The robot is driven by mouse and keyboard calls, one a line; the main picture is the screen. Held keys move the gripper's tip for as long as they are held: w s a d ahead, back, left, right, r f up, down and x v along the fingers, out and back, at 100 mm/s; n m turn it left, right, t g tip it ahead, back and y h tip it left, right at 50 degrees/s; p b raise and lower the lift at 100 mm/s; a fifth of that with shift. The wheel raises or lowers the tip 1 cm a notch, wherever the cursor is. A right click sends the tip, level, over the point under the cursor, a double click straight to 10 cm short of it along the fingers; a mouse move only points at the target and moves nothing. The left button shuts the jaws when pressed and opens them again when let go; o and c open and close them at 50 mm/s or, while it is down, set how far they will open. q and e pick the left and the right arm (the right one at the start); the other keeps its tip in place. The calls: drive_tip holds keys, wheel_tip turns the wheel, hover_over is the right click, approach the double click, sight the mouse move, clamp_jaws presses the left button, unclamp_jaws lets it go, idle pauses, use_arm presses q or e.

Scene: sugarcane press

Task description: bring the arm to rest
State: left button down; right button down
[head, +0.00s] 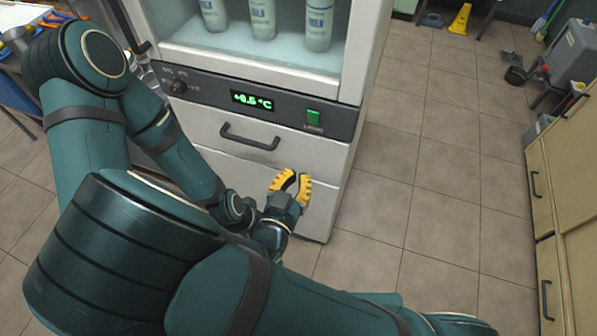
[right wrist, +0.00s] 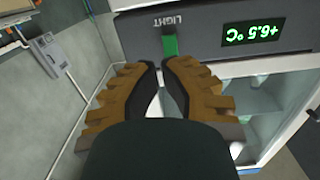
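My right gripper (head: 291,181) has yellow, ridged fingers. In the head view it is in front of the lower white panel of the refrigerated cabinet (head: 228,165), below and left of the green light switch (head: 314,117). In the right wrist view, the fingers of my right gripper (right wrist: 162,67) are drawn close together with only a narrow gap, and nothing is held. The green switch (right wrist: 170,44) shows just beyond the fingertips there. Several teal arm links of mine cover the left and bottom of the head view. My left gripper cannot be made out.
The cabinet has a dark handle (head: 250,137) and a lit display (head: 253,101). White bottles (head: 263,18) stand inside above. Wooden cupboards (head: 556,180) stand at right, with a yellow floor sign (head: 460,19) at the back. The tiled floor (head: 430,150) between is clear.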

idle(0.4)
drive_tip(key=d+f+n+g+y, duration=0.1)
drive_tip(key=d+f+g+y, duration=0.25)
drive_tip(key=f+g, duration=0.4)
drive_tip(key=d+f+g+y, duration=0.2)
drive_tip(key=d+f+g, duration=0.2)
drive_tip(key=f, duration=0.6)
drive_tip(key=s+d+n+g+y, duration=0.1)
drive_tip(key=s+d+g+y, duration=0.2)
drive_tip(key=s+d, duration=0.1)
drive_tip(key=shift+s+d+f+y, duration=0.15)
drive_tip(key=shift+s+f+y, duration=0.05)
drive_tip(key=shift+y, duration=0.15)
drive_tip(key=shift+g, duration=0.25)
